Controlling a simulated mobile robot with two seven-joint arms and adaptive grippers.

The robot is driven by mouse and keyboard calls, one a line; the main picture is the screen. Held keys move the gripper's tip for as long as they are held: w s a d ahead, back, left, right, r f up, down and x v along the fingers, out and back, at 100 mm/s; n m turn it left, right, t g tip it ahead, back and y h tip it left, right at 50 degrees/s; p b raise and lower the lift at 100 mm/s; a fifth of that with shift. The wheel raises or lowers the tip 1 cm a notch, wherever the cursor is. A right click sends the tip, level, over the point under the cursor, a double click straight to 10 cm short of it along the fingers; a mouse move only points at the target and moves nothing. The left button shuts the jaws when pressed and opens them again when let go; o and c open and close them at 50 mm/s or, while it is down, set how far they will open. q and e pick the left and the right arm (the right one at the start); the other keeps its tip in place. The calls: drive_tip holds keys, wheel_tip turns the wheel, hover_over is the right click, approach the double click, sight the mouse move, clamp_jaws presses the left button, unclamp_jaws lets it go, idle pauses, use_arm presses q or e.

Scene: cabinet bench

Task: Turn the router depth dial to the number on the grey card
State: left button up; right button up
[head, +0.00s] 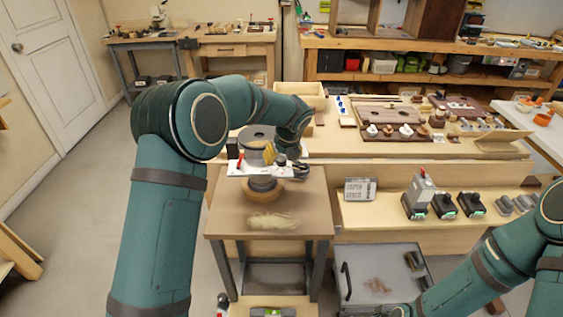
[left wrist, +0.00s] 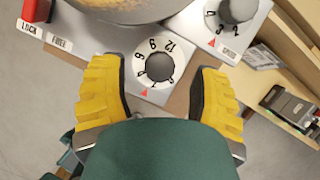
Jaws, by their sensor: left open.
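The router depth dial (left wrist: 158,64) is a white numbered disc with a black knob, on a pale panel in the left wrist view. A red pointer (left wrist: 144,92) sits at its lower edge; the knob and small print keep me from reading the number there. My left gripper (left wrist: 160,75) is open, its yellow fingers on either side of the dial, with gaps visible. In the head view the left gripper (head: 269,154) is at the router (head: 262,184). The grey card (head: 360,189) stands on the bench's lower shelf; its lettering is too small to read surely.
A speed dial (left wrist: 236,12) sits at upper right beside the depth dial. LOCK and FREE labels (left wrist: 45,34) are at upper left. Dark devices (head: 443,205) stand on the shelf right of the card. My right arm (head: 490,270) is low at right, its fingers out of sight.

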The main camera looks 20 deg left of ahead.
use_arm(q)
drive_tip(key=shift+x, duration=1.15)
clamp_jaws()
